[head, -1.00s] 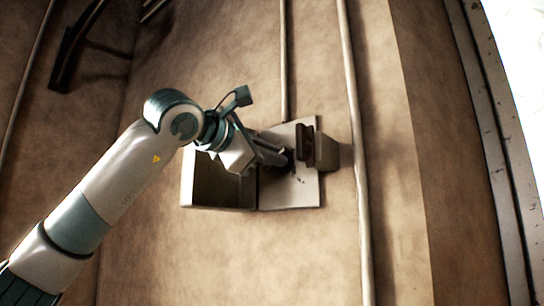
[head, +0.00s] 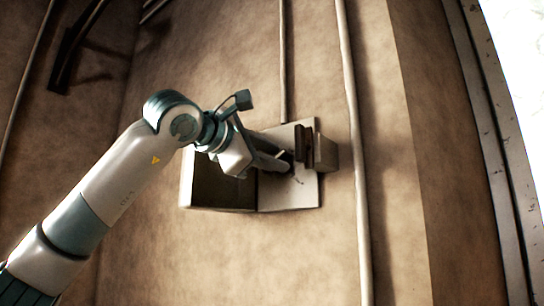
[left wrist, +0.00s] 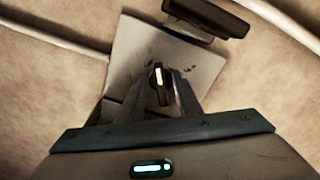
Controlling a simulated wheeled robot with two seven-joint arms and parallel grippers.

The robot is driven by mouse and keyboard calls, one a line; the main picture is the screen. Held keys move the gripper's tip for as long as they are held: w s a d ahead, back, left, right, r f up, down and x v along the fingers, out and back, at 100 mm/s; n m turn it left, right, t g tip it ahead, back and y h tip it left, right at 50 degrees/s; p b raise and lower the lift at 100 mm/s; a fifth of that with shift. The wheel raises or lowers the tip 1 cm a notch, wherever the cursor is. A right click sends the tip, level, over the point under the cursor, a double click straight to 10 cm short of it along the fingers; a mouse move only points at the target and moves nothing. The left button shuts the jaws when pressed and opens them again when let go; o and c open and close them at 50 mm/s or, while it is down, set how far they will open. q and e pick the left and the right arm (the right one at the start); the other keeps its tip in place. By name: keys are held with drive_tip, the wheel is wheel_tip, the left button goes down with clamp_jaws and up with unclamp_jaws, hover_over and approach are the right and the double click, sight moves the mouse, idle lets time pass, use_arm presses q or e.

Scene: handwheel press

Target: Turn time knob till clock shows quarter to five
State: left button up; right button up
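A dark knob (left wrist: 160,84) with a white pointer line stands on a pale plate (left wrist: 140,48) on the wall. In the left wrist view the pointer line is near upright. My left gripper (left wrist: 162,76) has its two fingers at either side of the knob, very close to it; I cannot see whether they press on it. In the head view my left gripper (head: 279,162) reaches the plate (head: 308,188) from the left and hides the knob. Small dark marks show on the plate, but I cannot read a clock or its hands. My right gripper is not in view.
A dark block (head: 304,144) and a brown box (head: 325,152) stick out at the plate's right edge. An open box (head: 220,208) lies left of the plate. Vertical pipes (head: 354,120) run along the wall. Bare wall lies below.

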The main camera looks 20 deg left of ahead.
use_arm(q)
drive_tip(key=shift+s+a, duration=0.1)
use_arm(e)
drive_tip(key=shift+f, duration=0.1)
